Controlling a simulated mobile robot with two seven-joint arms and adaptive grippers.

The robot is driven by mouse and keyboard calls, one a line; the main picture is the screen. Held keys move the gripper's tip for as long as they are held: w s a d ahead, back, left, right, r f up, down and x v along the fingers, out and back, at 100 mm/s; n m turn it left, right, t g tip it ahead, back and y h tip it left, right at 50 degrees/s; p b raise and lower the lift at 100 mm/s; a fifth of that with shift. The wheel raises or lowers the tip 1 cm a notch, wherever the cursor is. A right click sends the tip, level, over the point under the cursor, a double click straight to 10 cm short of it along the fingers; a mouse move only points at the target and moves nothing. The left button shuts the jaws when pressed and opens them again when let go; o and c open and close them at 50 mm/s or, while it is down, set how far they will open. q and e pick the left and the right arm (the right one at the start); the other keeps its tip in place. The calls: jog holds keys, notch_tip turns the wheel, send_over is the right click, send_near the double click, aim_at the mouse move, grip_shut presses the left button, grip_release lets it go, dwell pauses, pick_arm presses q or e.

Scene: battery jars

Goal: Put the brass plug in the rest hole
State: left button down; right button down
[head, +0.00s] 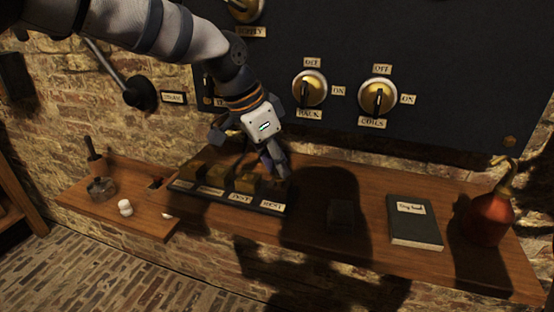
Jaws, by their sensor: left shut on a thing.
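A dark plug board (236,201) with a row of brass blocks and small labels lies on the wooden shelf. The label at its right end reads REST (271,206), with a brass block (269,187) behind it. My left gripper (264,168) points down over the right part of the board, close to the blocks. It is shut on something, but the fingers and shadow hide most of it. I cannot make out the brass plug clearly, nor whether it is in a hole. The rest hole is also hidden. My right gripper is not in view.
A dark panel with brass switches (310,89) rises behind the shelf (360,250). Right of the board are a small dark block (341,214), a dark book (415,222) and a red flask (488,218). A lower shelf at left holds a glass dish (101,190) and white pieces (125,208).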

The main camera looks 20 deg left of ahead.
pick_arm(q)
jog(key=shift+f, duration=0.6)
dwell(0.3)
jog(key=c, duration=1.3)
grip_release()
jog(key=shift+c, duration=0.2)
jog(key=v, duration=1.2)
jog(key=shift+w+d, duration=0.1)
